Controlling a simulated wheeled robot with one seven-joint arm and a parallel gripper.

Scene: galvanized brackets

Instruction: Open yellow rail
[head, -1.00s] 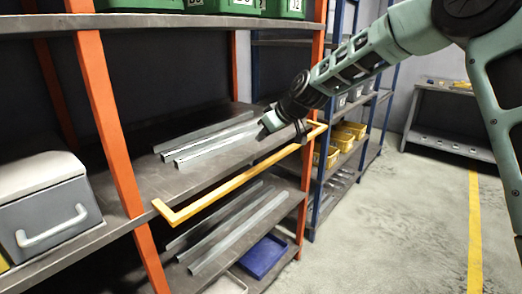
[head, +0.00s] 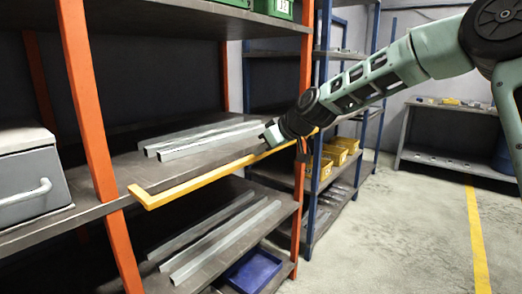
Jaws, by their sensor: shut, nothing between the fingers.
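The yellow rail (head: 204,179) is a long bar along the front of the middle shelf of the orange-posted rack. It stands out from the shelf edge, with a short bent arm at its left end. Its right end lies behind or beside my gripper and the right orange post. My gripper (head: 270,137) is shut and empty, just above the right part of the rail. I cannot tell whether it touches the rail. Long galvanized brackets (head: 208,141) lie on the shelf behind the rail, and their right ends come close to my gripper.
More long brackets (head: 222,241) and a blue tray (head: 253,270) are on the shelf below. A grey case (head: 30,180) stands at left. A blue rack with yellow bins (head: 341,153) is behind my gripper. The concrete floor (head: 400,240) at right is clear.

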